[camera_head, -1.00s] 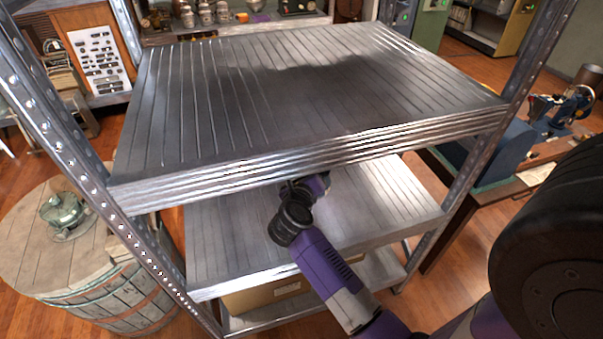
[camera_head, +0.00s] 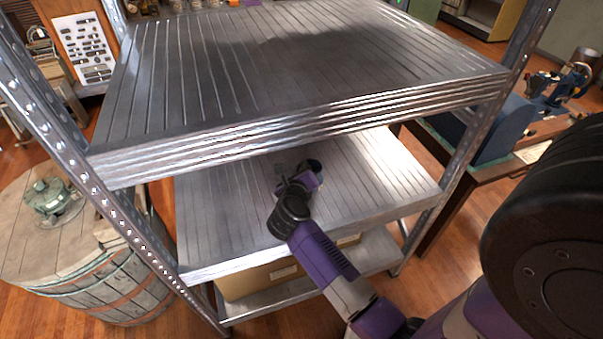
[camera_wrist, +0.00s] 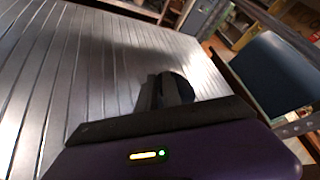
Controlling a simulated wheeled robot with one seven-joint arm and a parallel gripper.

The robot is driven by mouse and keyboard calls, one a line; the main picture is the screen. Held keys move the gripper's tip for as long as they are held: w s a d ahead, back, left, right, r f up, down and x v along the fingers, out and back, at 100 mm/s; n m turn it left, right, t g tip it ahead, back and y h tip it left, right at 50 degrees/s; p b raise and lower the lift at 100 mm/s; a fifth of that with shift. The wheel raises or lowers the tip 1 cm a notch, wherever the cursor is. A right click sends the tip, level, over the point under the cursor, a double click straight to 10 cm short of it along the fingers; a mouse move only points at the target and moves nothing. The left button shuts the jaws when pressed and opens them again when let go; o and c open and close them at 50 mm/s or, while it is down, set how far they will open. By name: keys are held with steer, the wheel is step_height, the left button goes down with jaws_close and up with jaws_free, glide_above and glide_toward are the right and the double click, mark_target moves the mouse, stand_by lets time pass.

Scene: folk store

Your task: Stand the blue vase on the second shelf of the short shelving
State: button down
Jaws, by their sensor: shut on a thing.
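The short shelving is a grey metal rack with a ribbed top shelf (camera_head: 300,75) and a second shelf (camera_head: 380,185) below it. My arm reaches in from the front under the top shelf. My gripper (camera_head: 281,170) is over the middle of the second shelf, small in the head view. In the wrist view my gripper (camera_wrist: 165,92) is shut on a dark rounded thing, which I take as the blue vase (camera_wrist: 183,84). It is mostly hidden by the fingers and in shadow. I cannot tell whether its base touches the shelf.
Both shelves look bare around my arm. Perforated metal posts (camera_head: 75,150) stand at the corners. A cardboard box (camera_head: 250,281) sits on the bottom shelf. A barrel (camera_head: 110,270) with a green glass piece (camera_head: 50,200) stands left; a table (camera_head: 480,180) stands right.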

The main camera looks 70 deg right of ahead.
steer(key=shift+f, duration=0.8)
steer(key=c, duration=1.5)
jaws_free()
steer(key=shift+f, duration=0.15)
